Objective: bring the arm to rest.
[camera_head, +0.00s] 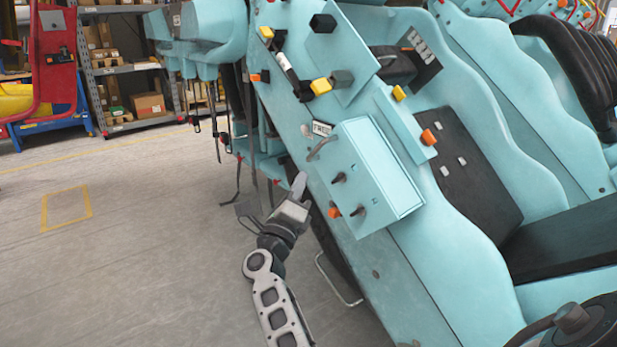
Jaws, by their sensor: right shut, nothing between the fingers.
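My right gripper (298,186) is shut and empty. Its arm comes up from the bottom of the view, left of centre. The gripper is in front of the side of the teal coaster car (385,268), just left of a teal box (374,175) fixed to that side. I cannot tell whether the fingertips touch the car. My left gripper is not in view.
The car carries a handle (322,147), orange knobs (333,213) and yellow knobs (320,86). Straps hang from its rear end. Shelves with cardboard boxes (148,104) stand at the back left. The floor (130,260) at the left is clear.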

